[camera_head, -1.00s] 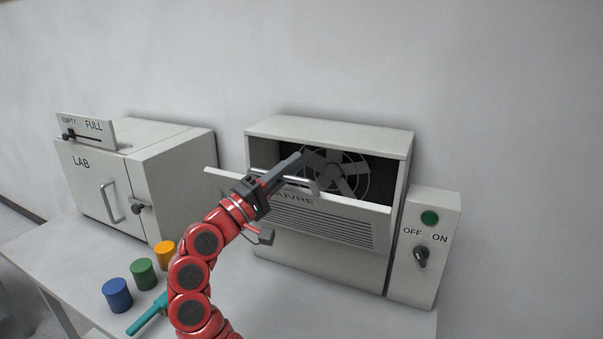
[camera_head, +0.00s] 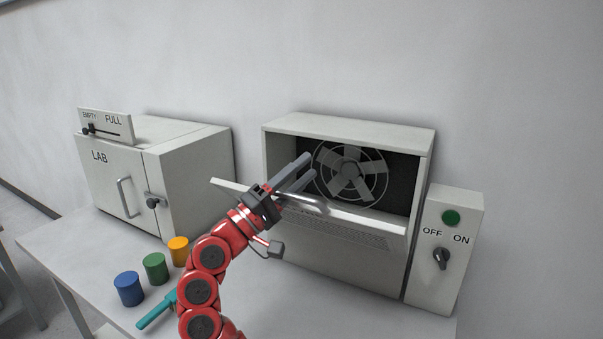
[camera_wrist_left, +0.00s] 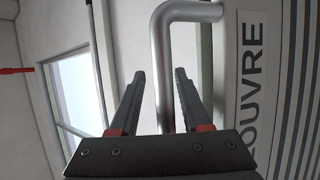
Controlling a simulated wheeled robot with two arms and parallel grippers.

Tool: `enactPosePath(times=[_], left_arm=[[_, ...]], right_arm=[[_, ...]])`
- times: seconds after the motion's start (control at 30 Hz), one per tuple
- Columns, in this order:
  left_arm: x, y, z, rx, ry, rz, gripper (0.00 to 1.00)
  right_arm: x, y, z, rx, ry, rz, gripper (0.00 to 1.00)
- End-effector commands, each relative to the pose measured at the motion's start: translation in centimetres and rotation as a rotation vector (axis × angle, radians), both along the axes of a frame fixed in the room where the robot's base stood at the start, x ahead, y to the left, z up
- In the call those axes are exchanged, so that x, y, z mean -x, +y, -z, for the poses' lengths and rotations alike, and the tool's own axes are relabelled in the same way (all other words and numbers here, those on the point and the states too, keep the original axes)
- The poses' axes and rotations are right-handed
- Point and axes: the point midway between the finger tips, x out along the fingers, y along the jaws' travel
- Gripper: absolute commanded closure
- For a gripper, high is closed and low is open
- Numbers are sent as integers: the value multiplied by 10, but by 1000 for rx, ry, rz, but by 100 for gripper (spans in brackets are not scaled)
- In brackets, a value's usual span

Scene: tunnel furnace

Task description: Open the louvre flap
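The louvre flap (camera_head: 365,218) on the front of the white housing (camera_head: 350,130) is swung outward and tilted down, uncovering the fan (camera_head: 350,174). Its label and slats also show in the left wrist view (camera_wrist_left: 253,75). A metal handle bar (camera_head: 308,202) is fixed to the flap. My left gripper (camera_head: 308,171) is at the handle, its fingers pointing toward the housing opening. In the left wrist view the fingers (camera_wrist_left: 158,82) are apart, with the handle bar (camera_wrist_left: 161,65) between them and gaps beside it. My right gripper is out of view.
A switch box (camera_head: 447,250) stands right of the housing. A LAB cabinet (camera_head: 185,175) stands to the left.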

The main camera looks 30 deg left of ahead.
Motion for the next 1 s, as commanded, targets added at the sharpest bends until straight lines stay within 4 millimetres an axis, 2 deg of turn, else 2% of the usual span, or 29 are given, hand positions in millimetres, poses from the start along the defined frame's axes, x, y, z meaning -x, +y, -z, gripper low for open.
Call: enactPosePath(times=[0.27, 0.43, 0.57, 0.8, 1.0], left_arm=[[1, 0, 1, 0, 0, 0, 53], [15, 7, 11, 0, 1, -2, 53], [39, 18, 26, 4, 0, -6, 53], [95, 42, 52, 5, -9, -12, 53], [130, 55, 69, 4, -13, -11, 53]], right_arm=[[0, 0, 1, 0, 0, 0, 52], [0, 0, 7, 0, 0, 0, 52], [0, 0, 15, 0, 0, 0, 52], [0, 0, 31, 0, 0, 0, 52], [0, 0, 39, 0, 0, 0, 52]])
